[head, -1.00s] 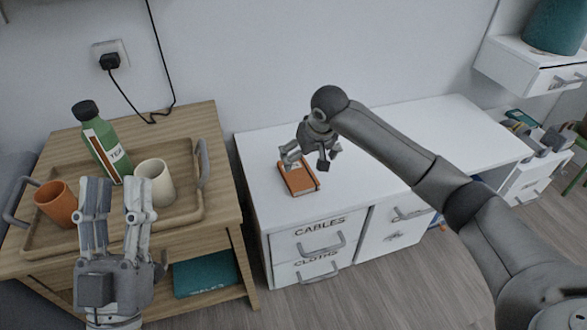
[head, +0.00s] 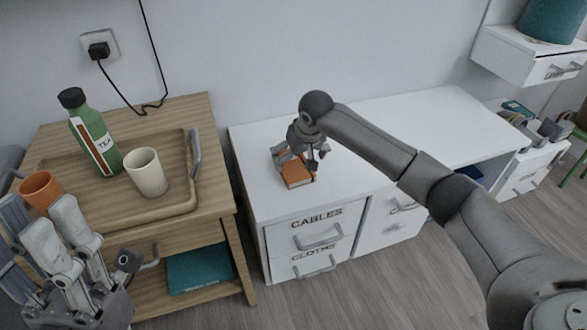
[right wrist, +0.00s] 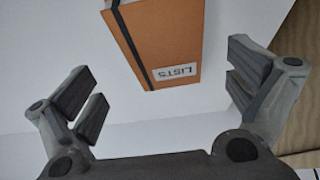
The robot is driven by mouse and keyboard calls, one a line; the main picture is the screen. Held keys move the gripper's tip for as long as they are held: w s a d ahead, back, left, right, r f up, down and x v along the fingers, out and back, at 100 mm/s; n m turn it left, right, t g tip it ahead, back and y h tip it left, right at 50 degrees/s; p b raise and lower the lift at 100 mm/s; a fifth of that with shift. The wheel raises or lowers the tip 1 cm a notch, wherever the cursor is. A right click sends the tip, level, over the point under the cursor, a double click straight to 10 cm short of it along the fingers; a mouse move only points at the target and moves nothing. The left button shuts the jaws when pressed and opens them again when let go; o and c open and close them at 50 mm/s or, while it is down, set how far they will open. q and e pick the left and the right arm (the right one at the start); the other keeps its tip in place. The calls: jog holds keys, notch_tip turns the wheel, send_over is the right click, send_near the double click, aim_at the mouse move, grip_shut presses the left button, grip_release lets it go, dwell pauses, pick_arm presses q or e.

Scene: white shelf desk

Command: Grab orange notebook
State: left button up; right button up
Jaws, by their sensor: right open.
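The orange notebook (head: 297,176) lies on the white desk top near its left end. In the right wrist view the notebook (right wrist: 172,45) shows a black elastic band and a label reading "LISTS". My right gripper (head: 300,160) is just above the notebook and hides part of it in the head view. In the right wrist view the right gripper (right wrist: 165,95) is open and empty, with the notebook ahead of the gap between its fingers.
A wooden table (head: 195,110) on the left holds a tray (head: 180,211), a green tea bottle (head: 95,135), a cream cup (head: 147,174) and an orange cup (head: 40,190). The white desk (head: 420,115) is clear right of the notebook. Drawer handles (head: 318,240) stick out in front.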

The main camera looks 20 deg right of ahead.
aim_at(294, 164)
jog(key=x, duration=0.1)
jog(key=b+x, duration=0.2)
jog(key=x, duration=0.1)
jog(key=shift+a, duration=0.3)
jog(key=shift+w+f, duration=0.15)
jog(key=shift+f, duration=0.05)
jog(key=shift+r, duration=0.1)
jog(key=c, duration=1.2)
